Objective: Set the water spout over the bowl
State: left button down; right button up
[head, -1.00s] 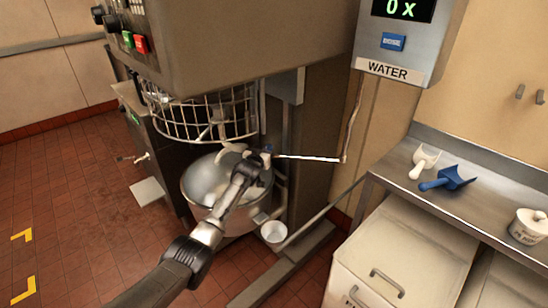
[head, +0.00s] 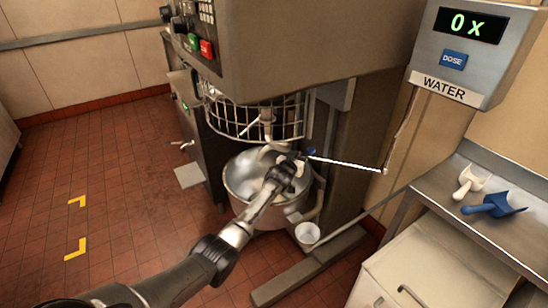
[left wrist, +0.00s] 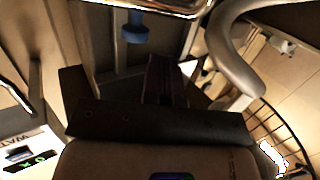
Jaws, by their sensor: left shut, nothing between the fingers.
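The water spout (head: 345,163) is a thin white pipe running left from the wall side beside the mixer, with a blue end (head: 311,152). The steel bowl (head: 240,181) stands under the mixer's wire guard. The spout's blue end appears near the bowl's back right rim; I cannot tell whether it is above the opening. My left gripper (head: 294,158) is shut and empty, over the bowl's right side, close to the blue end. In the left wrist view a blue piece (left wrist: 135,28) shows just beyond the dark fingers (left wrist: 160,80). My right gripper is out of view.
The wire guard (head: 250,117) and mixer hook (head: 268,148) are close above the bowl. The water panel (head: 460,50) reads 0 X. Scoops (head: 495,205) lie on the right counter. The floor at left is clear.

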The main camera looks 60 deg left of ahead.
pick_arm(q)
jog(key=s+d+r+p, duration=0.1)
jog(key=s+r+p, duration=0.1)
jog(key=s, duration=0.7)
jog(key=shift+s+d, duration=0.25)
jog(key=shift+s, duration=0.1)
jog(key=shift+f, duration=0.1)
